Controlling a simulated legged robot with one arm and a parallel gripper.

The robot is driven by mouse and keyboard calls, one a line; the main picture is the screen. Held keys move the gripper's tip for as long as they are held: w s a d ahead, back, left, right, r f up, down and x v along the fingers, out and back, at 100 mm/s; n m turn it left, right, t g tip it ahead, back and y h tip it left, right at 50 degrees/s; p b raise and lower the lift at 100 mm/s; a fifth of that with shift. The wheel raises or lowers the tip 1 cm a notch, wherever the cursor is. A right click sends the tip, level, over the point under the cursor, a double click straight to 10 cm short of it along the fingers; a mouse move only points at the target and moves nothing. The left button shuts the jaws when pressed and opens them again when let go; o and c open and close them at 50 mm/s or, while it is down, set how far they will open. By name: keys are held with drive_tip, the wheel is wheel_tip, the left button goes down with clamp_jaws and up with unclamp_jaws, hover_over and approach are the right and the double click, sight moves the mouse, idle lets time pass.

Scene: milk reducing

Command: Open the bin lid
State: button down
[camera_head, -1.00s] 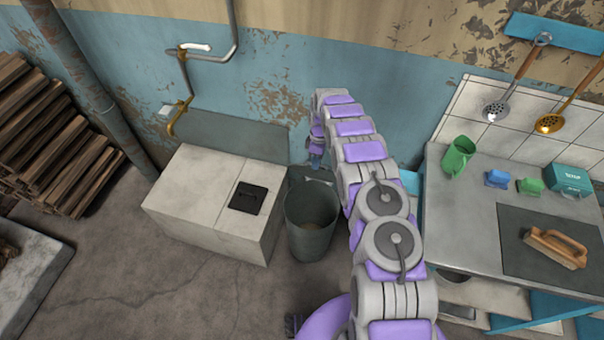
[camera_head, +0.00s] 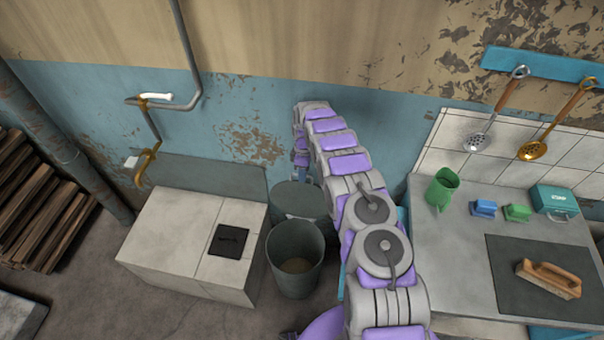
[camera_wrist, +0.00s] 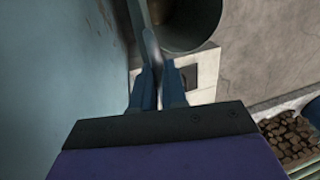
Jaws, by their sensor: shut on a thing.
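The bin (camera_head: 294,268) is a grey-green bucket on the floor, and its open top shows a brownish bottom inside. Its round lid (camera_head: 287,197) stands raised behind the bin's opening, near the wall, partly covered by my arm. My gripper (camera_head: 299,179) is at the lid's upper edge in the head view. In the wrist view, the blue fingers of my gripper (camera_wrist: 160,72) are shut on the thin lid (camera_wrist: 146,38), seen edge-on. The bin's rim (camera_wrist: 192,45) shows beyond it.
A white tiled block (camera_head: 190,240) with a black plate stands left of the bin. A counter (camera_head: 450,240) with a green mug, small boxes and a brush is on the right. The blue wall (camera_head: 390,130) is close behind the lid.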

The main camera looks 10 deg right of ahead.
drive_tip(key=shift+s+d+f, duration=0.15)
drive_tip(key=shift+s+f, duration=0.1)
drive_tip(key=shift+f, duration=0.05)
drive_tip(key=c, duration=1.6)
unclamp_jaws()
drive_tip(key=shift+o, duration=1.4)
drive_tip(key=shift+w+f, duration=0.15)
drive_tip(key=shift+w, duration=0.05)
drive_tip(key=shift+o, duration=0.8)
drive_tip(key=shift+d, duration=0.1)
drive_tip(key=shift+w+r, duration=0.1)
drive_tip(key=shift+r, duration=0.45)
drive_tip(key=v, duration=0.2)
drive_tip(key=shift+r+p, duration=0.3)
drive_tip(key=shift+p, duration=0.1)
drive_tip(key=shift+s+r, duration=0.3)
drive_tip(key=shift+s, duration=0.1)
drive_tip(key=s+r+p, duration=0.1)
drive_tip(key=s+p, duration=0.1)
drive_tip(key=s, duration=1.3)
drive_tip(key=shift+s, duration=0.35)
